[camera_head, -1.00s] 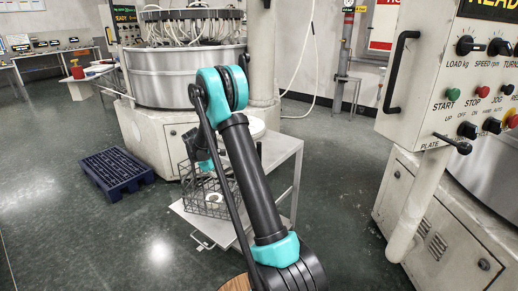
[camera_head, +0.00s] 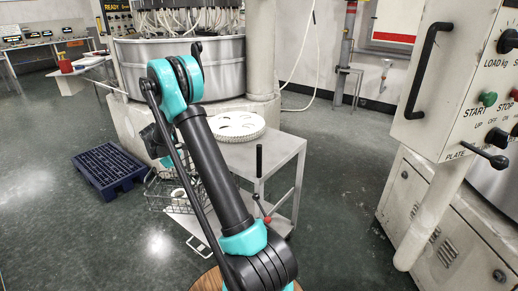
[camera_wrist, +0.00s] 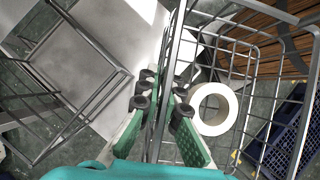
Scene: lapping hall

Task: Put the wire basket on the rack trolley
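The wire basket (camera_head: 163,193) hangs at the end of my arm, left of the grey metal trolley (camera_head: 285,150), and is partly hidden by the arm. In the wrist view the basket (camera_wrist: 255,50) fills the middle and right, with a white ring (camera_wrist: 214,108) inside it. My gripper (camera_wrist: 160,103) has its green fingers on either side of the basket's wire wall and is shut on it. The trolley has a flat top, a low shelf and thin legs. I cannot tell for certain whether it is the rack trolley.
A blue pallet (camera_head: 108,168) lies on the floor at left. A control panel (camera_head: 460,90) stands close at right. Floor at left is open.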

